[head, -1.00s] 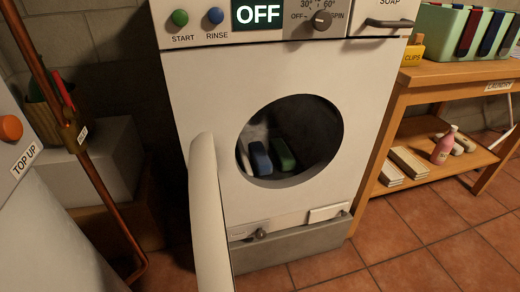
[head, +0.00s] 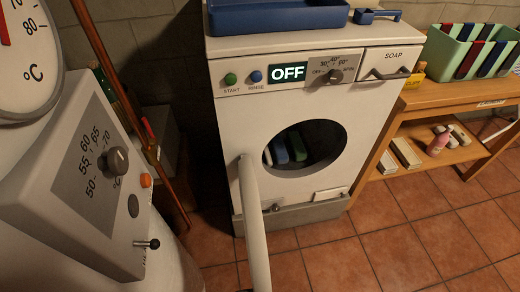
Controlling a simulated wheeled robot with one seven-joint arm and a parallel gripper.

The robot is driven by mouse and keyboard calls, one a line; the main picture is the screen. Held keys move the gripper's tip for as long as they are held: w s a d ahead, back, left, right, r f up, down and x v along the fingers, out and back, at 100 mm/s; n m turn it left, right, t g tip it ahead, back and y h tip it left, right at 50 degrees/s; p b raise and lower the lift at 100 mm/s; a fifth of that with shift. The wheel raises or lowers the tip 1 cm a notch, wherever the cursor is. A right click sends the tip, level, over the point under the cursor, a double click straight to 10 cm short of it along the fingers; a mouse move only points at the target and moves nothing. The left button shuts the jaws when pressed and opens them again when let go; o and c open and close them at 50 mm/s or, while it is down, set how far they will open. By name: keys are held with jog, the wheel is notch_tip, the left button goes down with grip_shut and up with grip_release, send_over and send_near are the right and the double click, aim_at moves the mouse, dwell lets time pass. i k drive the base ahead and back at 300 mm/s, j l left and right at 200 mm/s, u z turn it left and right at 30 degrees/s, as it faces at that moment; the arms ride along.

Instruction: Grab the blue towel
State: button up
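A blue rolled cloth (head: 280,151), which looks like the towel, stands inside the drum of the white washing machine (head: 225,115). A white roll (head: 267,157) is on its left and a green roll (head: 297,147) on its right. The round opening is uncovered. A pale curved panel (head: 252,215), apparently the open door seen edge-on, juts toward me from the opening's left side. The display reads OFF. My gripper is not in view.
A blue tray (head: 280,17) and a small blue scoop (head: 376,16) lie on the machine. A boiler-like unit (head: 85,190) with knobs fills the left. A wooden bench (head: 445,98) with a green divided crate (head: 440,50) stands right. Tiled floor (head: 400,240) is clear in front.

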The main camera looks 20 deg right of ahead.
aim_at(281, 154)
jog(key=l+u, duration=0.2)
jog(key=u, duration=0.2)
jog(key=i+l+u, duration=0.1)
jog(key=u, duration=0.3)
jog(key=l+u, duration=0.5)
jog(key=u, duration=0.3)
jog(key=l+u, duration=0.1)
jog(key=l, duration=0.4)
jog(key=k+l+u, duration=0.1)
jog(key=l, duration=0.35)
jog(key=k+l+u, duration=0.1)
jog(key=l, duration=0.35)
jog(key=k+l+u, duration=0.1)
jog(key=l, duration=0.35)
jog(key=k+l+u, duration=0.1)
jog(key=l, duration=0.85)
